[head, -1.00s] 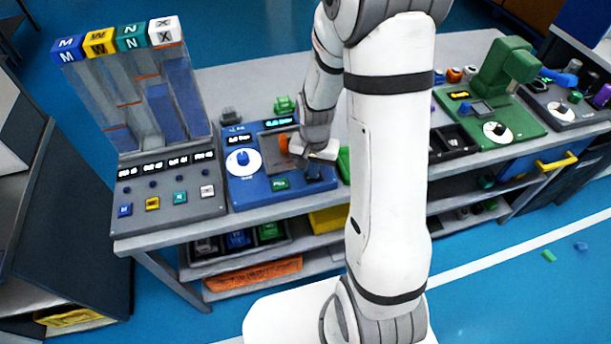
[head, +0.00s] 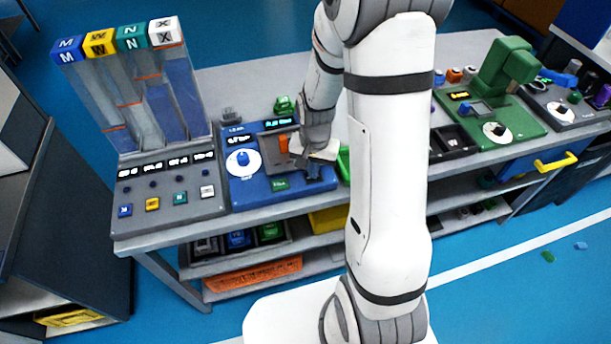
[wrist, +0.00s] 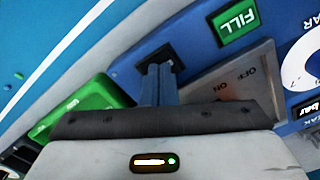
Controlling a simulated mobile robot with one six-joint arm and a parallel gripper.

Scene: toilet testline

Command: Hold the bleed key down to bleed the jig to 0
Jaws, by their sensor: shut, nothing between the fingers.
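The jig is a blue panel (head: 262,190) on the bench in the head view, with a white dial and small readouts too blurred to read surely. Its green FILL key (wrist: 238,22) shows in the wrist view, and also in the head view (head: 280,184). A dark square key (wrist: 170,54), its label not visible, lies on the blue panel to the left of FILL in the wrist view. My gripper (wrist: 158,72) is shut and empty, its fingertips over this dark key and hiding part of it. I cannot tell how far the key is pressed.
A grey unit with tall clear columns (head: 150,100) stands left of the jig. A grey switch plate (wrist: 232,82) lies beside the key, and a green block (wrist: 85,108) is close to my gripper. A green machine (head: 500,75) stands farther right.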

